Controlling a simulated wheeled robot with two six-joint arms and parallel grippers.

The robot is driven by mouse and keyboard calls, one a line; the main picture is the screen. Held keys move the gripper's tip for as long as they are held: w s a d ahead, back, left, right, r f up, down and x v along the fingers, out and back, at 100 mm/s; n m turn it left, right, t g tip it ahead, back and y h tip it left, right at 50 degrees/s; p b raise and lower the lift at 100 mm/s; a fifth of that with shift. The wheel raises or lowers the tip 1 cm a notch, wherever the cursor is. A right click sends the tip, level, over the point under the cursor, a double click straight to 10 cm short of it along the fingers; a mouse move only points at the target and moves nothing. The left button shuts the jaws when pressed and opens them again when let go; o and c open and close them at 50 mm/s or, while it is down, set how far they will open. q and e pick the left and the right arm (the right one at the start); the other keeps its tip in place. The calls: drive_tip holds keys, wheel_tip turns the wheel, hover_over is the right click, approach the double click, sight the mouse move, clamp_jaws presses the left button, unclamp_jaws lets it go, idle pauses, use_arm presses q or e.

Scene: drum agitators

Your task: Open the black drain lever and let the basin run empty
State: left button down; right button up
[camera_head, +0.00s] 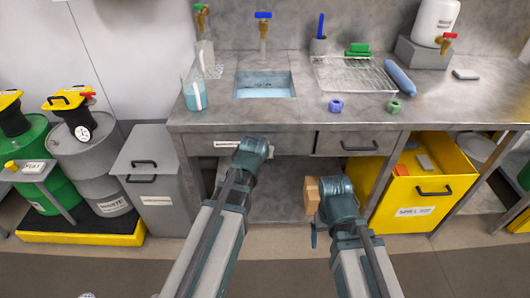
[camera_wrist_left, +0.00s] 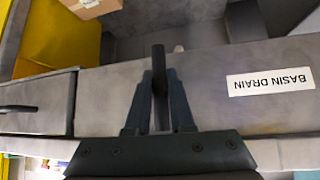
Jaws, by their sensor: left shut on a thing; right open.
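The basin (camera_head: 265,77) is sunk in the grey counter and holds pale blue water. In the left wrist view, a white "BASIN DRAIN" label (camera_wrist_left: 272,82) is on the counter's front panel. The black drain lever (camera_wrist_left: 158,58) stands out beside it. My left gripper (camera_wrist_left: 160,92) is shut on the lever, one finger on each side. In the head view my left gripper (camera_head: 256,147) is at the panel below the basin and hides the lever. My right gripper (camera_head: 335,187) is open, in front of the space under the counter.
A cardboard box (camera_head: 312,196) is just left of my right gripper in the picture. A yellow bin (camera_head: 430,204) stands to the right under the counter, and a grey lidded bin (camera_head: 157,205) to the left. A drawer (camera_head: 335,143) is right of my left gripper.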

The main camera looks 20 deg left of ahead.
use_arm(q)
drive_tip(key=shift+s, duration=0.1)
drive_tip(key=c, duration=0.8)
unclamp_jaws()
drive_tip(key=shift+r, duration=0.1)
use_arm(e)
drive_tip(key=shift+r, duration=0.1)
